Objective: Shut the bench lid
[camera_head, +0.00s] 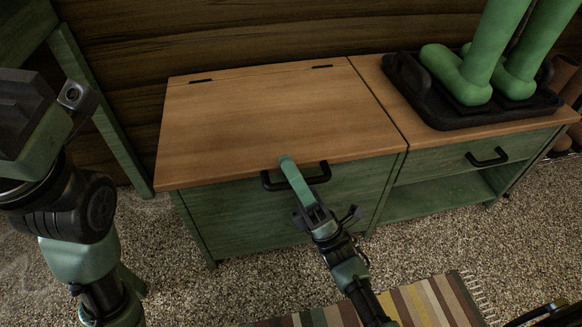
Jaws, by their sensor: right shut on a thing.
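The bench lid (250,115) is a wooden panel on the left half of a green bench (235,215), with two dark hinges along its back edge. It lies flat, about level with the wooden top beside it, and I see no clear gap under its front edge. A black bar handle (322,176) is at the front, just below the lid's edge. My right gripper (289,165) is at the handle's middle, its green fingers shut on it and partly covering it. My left arm's end (40,130) is at the far left, away from the lid; its fingertips cannot be made out.
Green boots (480,75) stand in a black tray (435,105) on the bench's right half. Below are a drawer with a black handle (487,157) and an open shelf. A striped rug (410,305) lies in front on speckled floor. A wooden wall (200,35) is behind.

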